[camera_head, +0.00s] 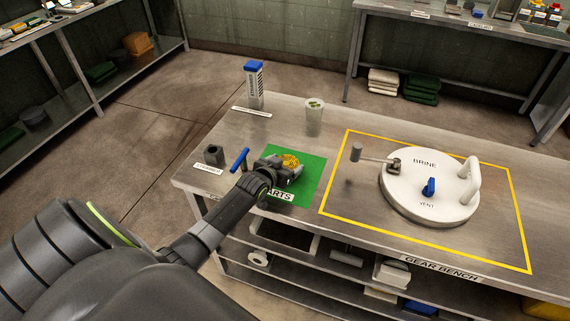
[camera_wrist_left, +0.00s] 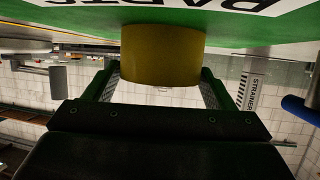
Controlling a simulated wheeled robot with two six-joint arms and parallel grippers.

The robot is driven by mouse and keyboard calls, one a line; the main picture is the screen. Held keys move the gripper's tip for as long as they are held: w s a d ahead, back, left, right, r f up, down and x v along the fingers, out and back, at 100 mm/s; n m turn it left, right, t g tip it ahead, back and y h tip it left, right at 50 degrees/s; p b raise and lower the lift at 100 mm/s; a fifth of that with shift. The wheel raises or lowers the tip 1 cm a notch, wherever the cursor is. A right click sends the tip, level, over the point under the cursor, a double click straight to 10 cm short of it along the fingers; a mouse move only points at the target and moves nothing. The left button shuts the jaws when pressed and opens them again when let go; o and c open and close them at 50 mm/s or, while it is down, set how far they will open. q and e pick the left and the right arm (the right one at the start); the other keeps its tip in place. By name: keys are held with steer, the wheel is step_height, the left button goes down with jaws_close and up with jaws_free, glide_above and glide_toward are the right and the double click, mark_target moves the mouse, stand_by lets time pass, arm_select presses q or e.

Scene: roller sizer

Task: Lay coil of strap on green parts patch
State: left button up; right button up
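The coil of strap (camera_head: 291,161) is a yellow roll over the green parts patch (camera_head: 310,178) on the bench. My left gripper (camera_head: 283,168) is at the coil, above the patch. In the left wrist view, which is upside down, the coil (camera_wrist_left: 162,55) sits between the two fingertips (camera_wrist_left: 161,80), with a finger against each side. The patch (camera_wrist_left: 190,18) is right beyond the coil; I cannot tell whether they touch. My gripper hides part of the coil and patch in the head view. My right gripper is not in view.
A blue-handled tool (camera_head: 240,159) and a dark cup (camera_head: 213,155) stand left of the patch. A blue-topped strainer box (camera_head: 254,85) and a white cup (camera_head: 314,117) stand behind. A yellow-outlined area with a round white lid (camera_head: 430,205) lies to the right.

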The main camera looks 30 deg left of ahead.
arm_select(q)
steer(key=shift+o, duration=1.4)
steer(key=shift+r, duration=0.15)
steer(key=shift+s+r, duration=0.1)
steer(key=shift+s, duration=0.05)
steer(key=v, duration=1.1)
steer(key=shift+s+r, duration=0.1)
steer(key=shift+s, duration=0.25)
